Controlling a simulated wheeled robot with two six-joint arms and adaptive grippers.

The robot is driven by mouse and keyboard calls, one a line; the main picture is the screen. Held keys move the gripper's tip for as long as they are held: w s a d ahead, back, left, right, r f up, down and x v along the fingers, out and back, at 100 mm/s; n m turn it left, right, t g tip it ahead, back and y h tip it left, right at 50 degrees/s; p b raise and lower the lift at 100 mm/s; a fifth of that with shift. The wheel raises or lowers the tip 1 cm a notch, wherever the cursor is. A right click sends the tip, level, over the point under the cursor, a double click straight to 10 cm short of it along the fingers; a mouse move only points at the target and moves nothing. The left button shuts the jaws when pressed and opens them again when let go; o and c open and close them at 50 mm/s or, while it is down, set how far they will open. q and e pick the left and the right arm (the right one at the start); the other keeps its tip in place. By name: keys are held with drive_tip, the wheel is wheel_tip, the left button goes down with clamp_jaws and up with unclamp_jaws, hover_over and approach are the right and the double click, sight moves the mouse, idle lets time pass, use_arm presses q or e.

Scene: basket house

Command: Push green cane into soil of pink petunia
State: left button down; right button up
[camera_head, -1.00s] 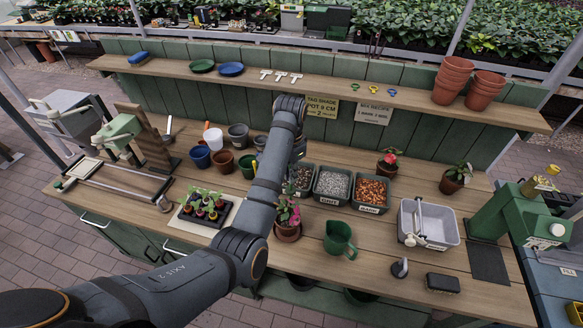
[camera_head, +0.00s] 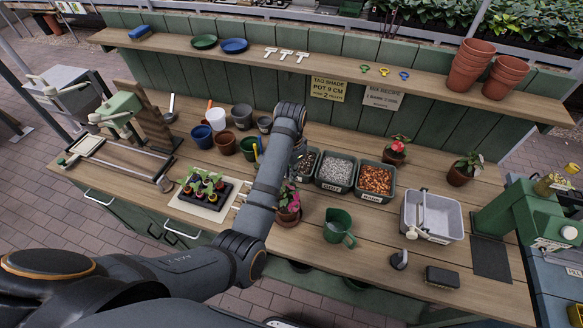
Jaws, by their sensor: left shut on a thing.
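The pink petunia (camera_head: 291,196) stands in a terracotta pot (camera_head: 287,216) on the bench, just right of my left forearm, which covers part of it. My left arm reaches up from the lower left and bends at the wrist above the plant. My left gripper (camera_head: 297,160) is mostly hidden behind the arm, close above the petunia. It is shut, most likely on the green cane. The cane itself cannot be made out, so whether it touches the soil cannot be told. My right gripper is not in view.
A seedling tray (camera_head: 203,194) lies left of the arm. Bins of grit (camera_head: 335,172) and bark (camera_head: 375,180) stand behind the petunia. A green jug (camera_head: 339,228) is close on its right. Another potted plant (camera_head: 461,172) stands farther right. The front bench edge is mostly clear.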

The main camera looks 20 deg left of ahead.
use_arm(q)
drive_tip(key=shift+s+f, duration=0.1)
drive_tip(key=shift+f, duration=0.65)
drive_tip(key=c, duration=1.4)
unclamp_jaws()
